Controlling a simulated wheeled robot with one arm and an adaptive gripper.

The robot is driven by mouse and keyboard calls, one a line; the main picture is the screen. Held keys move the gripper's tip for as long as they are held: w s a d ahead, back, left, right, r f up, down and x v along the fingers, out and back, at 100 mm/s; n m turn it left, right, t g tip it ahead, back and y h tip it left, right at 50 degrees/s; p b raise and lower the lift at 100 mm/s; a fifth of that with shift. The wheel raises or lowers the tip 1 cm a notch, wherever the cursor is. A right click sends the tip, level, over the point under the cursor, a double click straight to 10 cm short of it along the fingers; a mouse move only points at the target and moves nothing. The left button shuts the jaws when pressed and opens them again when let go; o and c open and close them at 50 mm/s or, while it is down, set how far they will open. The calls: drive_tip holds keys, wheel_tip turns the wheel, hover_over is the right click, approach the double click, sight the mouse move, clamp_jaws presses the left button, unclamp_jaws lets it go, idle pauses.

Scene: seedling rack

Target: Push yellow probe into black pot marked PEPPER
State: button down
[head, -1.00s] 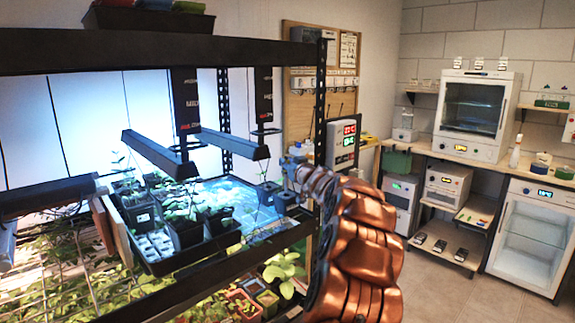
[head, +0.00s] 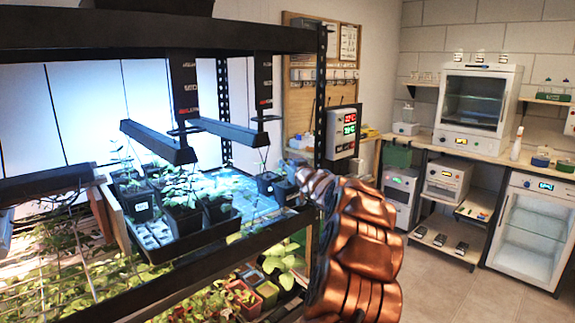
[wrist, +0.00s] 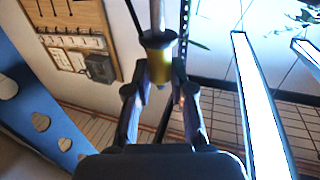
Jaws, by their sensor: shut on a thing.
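My gripper (wrist: 160,85) is shut on the yellow probe (wrist: 159,62), holding it by its yellow body in the wrist view. A thin metal rod runs from the body to the top edge of that view. One pot in the tray has a white label (head: 143,207). I cannot read PEPPER on any pot.
Lamp bars (head: 157,142) (head: 235,133) hang low over the shelf. A black rack post (head: 320,95) stands close to my arm. More plants (head: 240,295) fill the lower shelf. Floor (head: 430,285) to the right is clear, up to benches with lab equipment.

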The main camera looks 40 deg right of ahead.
drive_tip(key=shift+f, duration=0.1)
drive_tip(key=c, duration=0.9)
unclamp_jaws()
drive_tip(key=v, duration=1.2)
drive_tip(key=shift+w+a, duration=0.1)
idle(0.3)
